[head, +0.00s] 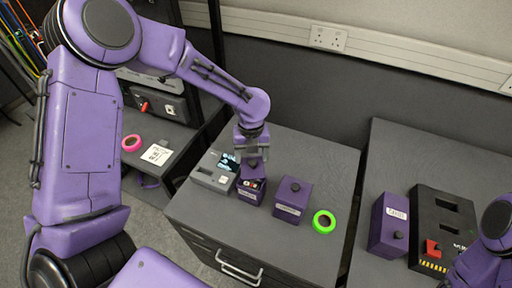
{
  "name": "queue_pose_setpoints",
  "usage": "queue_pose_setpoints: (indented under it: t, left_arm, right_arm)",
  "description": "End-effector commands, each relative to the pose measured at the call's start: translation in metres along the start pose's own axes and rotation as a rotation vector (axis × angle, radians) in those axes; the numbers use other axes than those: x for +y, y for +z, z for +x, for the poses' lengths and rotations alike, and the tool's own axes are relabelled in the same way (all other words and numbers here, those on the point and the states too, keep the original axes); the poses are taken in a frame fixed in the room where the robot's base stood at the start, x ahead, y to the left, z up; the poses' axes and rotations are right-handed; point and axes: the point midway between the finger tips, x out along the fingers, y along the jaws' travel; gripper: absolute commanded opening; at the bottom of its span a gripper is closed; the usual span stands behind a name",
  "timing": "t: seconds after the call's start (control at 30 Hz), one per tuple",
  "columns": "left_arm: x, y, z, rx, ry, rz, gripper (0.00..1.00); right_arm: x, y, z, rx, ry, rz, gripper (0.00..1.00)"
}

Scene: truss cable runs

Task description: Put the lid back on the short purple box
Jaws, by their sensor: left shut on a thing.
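The short purple box (248,197) stands on the grey cabinet top, near its middle left. Small red and white contents show in its open top. A purple lid (256,173) is just above the box, tilted or offset a little. My left gripper (254,158) is above the box and shut on the lid; its fingers hide the lid's knob. I cannot tell whether the lid touches the box's rim. My right arm shows only at the lower right edge, and its gripper is out of view.
A lidded purple box (292,203) stands close to the right, with a green tape roll (324,221) beyond it. A grey device with a screen (214,172) is close on the left. Another purple box (388,223) and a black unit (440,225) stand on the right cabinet.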

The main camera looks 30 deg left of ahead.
Motion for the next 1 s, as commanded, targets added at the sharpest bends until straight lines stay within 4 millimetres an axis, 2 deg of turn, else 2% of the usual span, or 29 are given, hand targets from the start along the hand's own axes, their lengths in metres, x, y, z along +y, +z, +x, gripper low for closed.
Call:
queue_pose_setpoints:
  t: [0.5,0.7,1.0]
  left_arm:
    - [0.0,0.0,0.047,-0.001,0.0,0.0,0.44]
    - [0.0,0.0,0.061,0.001,0.0,-0.002,0.44]
    - [0.0,0.0,0.063,0.0,0.0,-0.001,0.44]
  right_arm:
    - [-0.004,0.022,0.052,-0.001,0.0,0.0,0.43]
    - [-0.005,0.022,0.053,-0.001,0.0,0.0,0.43]
    - [-0.005,0.022,0.053,0.0,0.0,0.0,0.43]
